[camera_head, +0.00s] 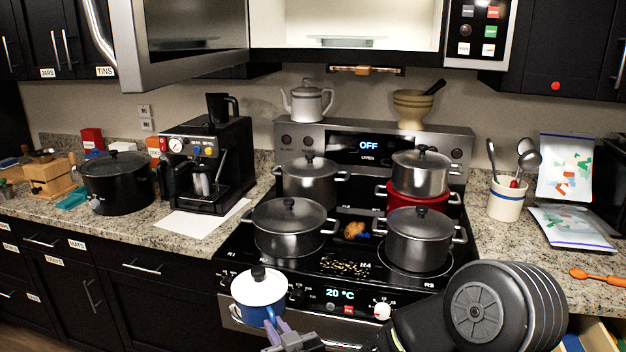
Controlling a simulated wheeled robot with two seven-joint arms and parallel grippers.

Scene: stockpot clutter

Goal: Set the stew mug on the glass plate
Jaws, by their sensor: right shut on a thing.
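The glass plate (358,41) shows as a thin pale strip on the floor of the open, white-lined microwave (300,22) above the stove. The plate looks bare. My left gripper is not in view.
The microwave door (180,40) stands open to the left. Several lidded pots, one a front left pot (288,228), crowd the stove. A white kettle (307,102) and a mortar (413,108) stand on the ledge behind. A coffee machine (225,150) is at left.

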